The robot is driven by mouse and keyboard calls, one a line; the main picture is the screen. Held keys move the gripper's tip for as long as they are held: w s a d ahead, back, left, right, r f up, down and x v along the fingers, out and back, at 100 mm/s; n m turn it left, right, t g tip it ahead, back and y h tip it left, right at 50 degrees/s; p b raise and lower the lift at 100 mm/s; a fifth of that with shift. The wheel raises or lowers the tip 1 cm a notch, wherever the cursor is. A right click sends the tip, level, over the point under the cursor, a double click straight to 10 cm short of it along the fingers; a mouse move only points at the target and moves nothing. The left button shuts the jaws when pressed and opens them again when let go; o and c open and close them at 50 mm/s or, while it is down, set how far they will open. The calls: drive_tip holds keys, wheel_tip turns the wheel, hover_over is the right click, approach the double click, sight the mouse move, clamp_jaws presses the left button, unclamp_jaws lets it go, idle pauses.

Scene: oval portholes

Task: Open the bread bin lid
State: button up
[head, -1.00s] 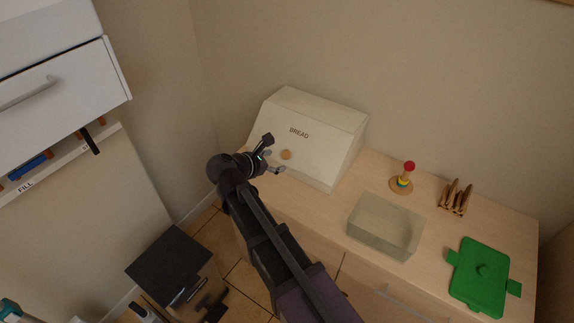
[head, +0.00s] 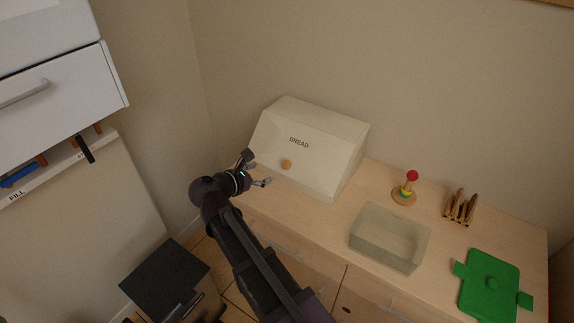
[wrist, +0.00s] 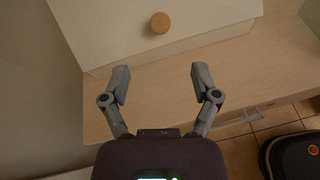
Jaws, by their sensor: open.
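The cream bread bin (head: 322,143) stands at the back left of the wooden counter, against the wall. Its sloped front lid (head: 299,150) carries the word BREAD and a round wooden knob (head: 287,164); the lid looks shut. In the wrist view the knob (wrist: 160,22) is at the top, on the pale lid (wrist: 110,28). My gripper (head: 258,169) is open and empty, in front of the bin and to the left of the knob in the head view. In the wrist view its two fingers (wrist: 158,76) are spread wide, short of the knob and apart from it.
To the right on the counter (head: 336,225) are a clear box (head: 389,237), a ring stacker (head: 406,188), a wooden rack (head: 461,207) and a green lid (head: 488,287). A black-topped bin (head: 165,277) stands on the floor at lower left. A white drawer unit (head: 60,80) is at left.

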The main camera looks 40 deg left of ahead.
sight(286, 164)
drive_tip(key=b+x, duration=0.4)
drive_tip(key=x, duration=0.6)
drive_tip(key=shift+w+f, duration=0.25)
drive_tip(key=shift+w, duration=0.1)
drive_tip(key=shift+x, duration=1)
drive_tip(key=shift+d+r, duration=0.1)
drive_tip(key=shift+r, duration=0.05)
clamp_jaws()
